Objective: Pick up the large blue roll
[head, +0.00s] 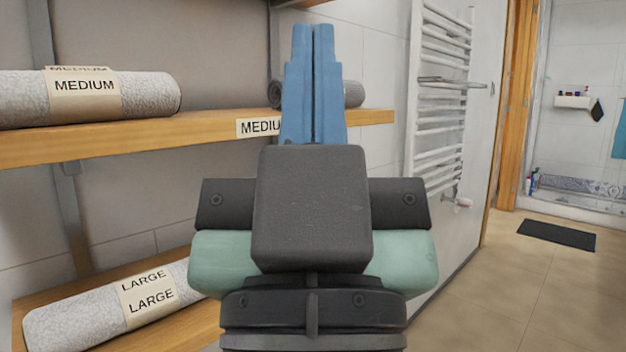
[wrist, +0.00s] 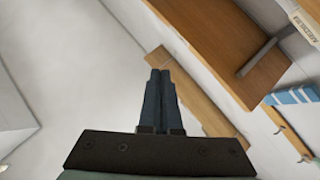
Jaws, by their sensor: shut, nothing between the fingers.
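My gripper (head: 313,32) points up in the middle of the head view, its two blue fingers pressed together with nothing between them. It also shows in the wrist view (wrist: 159,74), shut and empty. No roll that is clearly both large and blue shows. A grey-white roll labelled LARGE (head: 83,316) lies on the lower shelf at the left, apart from my gripper. A blue-and-white thing (wrist: 291,97) shows at the right edge of the wrist view; I cannot tell what it is.
A grey roll labelled MEDIUM (head: 150,93) lies on the upper wooden shelf (head: 180,137). Another grey roll (head: 354,94) is partly hidden behind my fingers. A white towel radiator (head: 440,100) hangs right of the shelves. The tiled floor at right is clear except a dark mat (head: 557,235).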

